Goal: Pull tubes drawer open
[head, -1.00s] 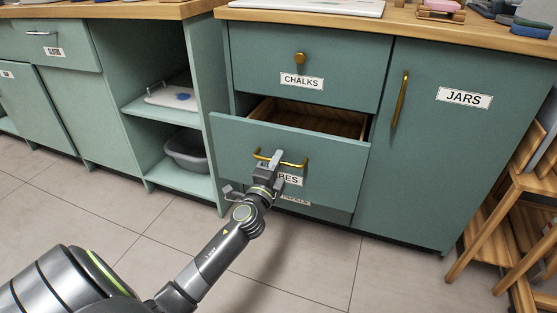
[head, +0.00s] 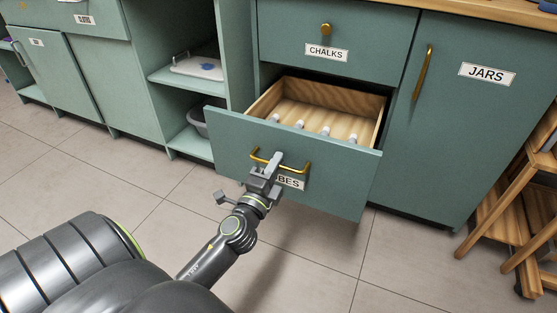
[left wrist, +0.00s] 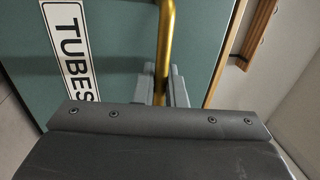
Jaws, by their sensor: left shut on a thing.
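The tubes drawer (head: 340,185) stands well out from the teal cabinet, and its wooden inside shows several small white-capped tubes (head: 300,128) in a row. Its brass handle (head: 292,167) is on the front, above a label partly covered by my gripper. My left gripper (head: 268,163) is shut on this handle. In the left wrist view the brass handle (left wrist: 166,40) runs between the gripper's fingers (left wrist: 166,85), beside the full TUBES label (left wrist: 75,50). My right gripper is in neither view.
The shut CHALKS drawer (head: 360,40) is above, and the shut JARS door (head: 470,130) is to the right. A wooden stool (head: 510,200) stands at the far right. Open shelves (head: 185,85) are on the left. The tiled floor (head: 150,205) in front is clear.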

